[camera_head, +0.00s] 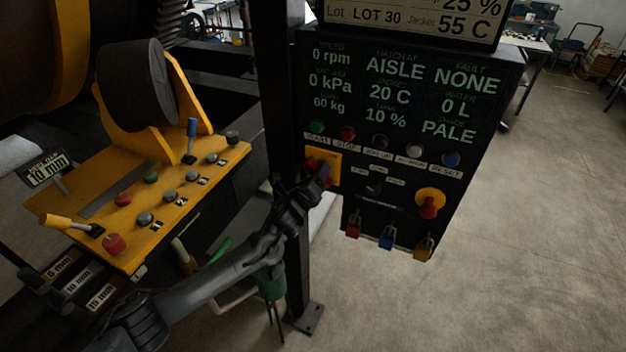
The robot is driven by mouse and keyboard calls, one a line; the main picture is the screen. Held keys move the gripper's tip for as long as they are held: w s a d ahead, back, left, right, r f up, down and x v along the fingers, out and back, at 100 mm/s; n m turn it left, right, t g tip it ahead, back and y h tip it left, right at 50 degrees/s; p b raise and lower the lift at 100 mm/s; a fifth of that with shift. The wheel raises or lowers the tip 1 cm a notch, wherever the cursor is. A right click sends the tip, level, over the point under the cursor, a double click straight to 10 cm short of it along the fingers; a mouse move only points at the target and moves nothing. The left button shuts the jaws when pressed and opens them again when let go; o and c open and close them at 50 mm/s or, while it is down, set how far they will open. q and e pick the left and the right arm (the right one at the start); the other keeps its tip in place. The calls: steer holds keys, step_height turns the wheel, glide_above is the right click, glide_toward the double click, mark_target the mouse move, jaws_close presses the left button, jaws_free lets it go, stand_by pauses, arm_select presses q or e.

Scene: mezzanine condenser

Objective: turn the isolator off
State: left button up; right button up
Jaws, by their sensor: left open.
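The isolator (334,158) is a red rotary handle on a yellow square plate, at the left side of the black control panel (470,185). My left gripper (322,174) is at the isolator, its dark fingers in front of the red handle and covering much of it. The gripper is open. I cannot tell whether the fingers touch the handle, and the handle's angle is mostly hidden. My right gripper is not in view.
A red mushroom button (429,207) sits right of the isolator. Red, blue and yellow padlocks (386,239) hang along the panel's lower edge. A black post (297,255) stands beside my left forearm. A yellow console (140,215) with levers is at left. Open floor lies right.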

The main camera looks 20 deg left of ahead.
arm_select(q)
steer(key=s+b, duration=0.1)
steer(key=s, duration=0.9)
steer(key=shift+s+a, duration=0.25)
steer(key=shift+s, duration=0.15)
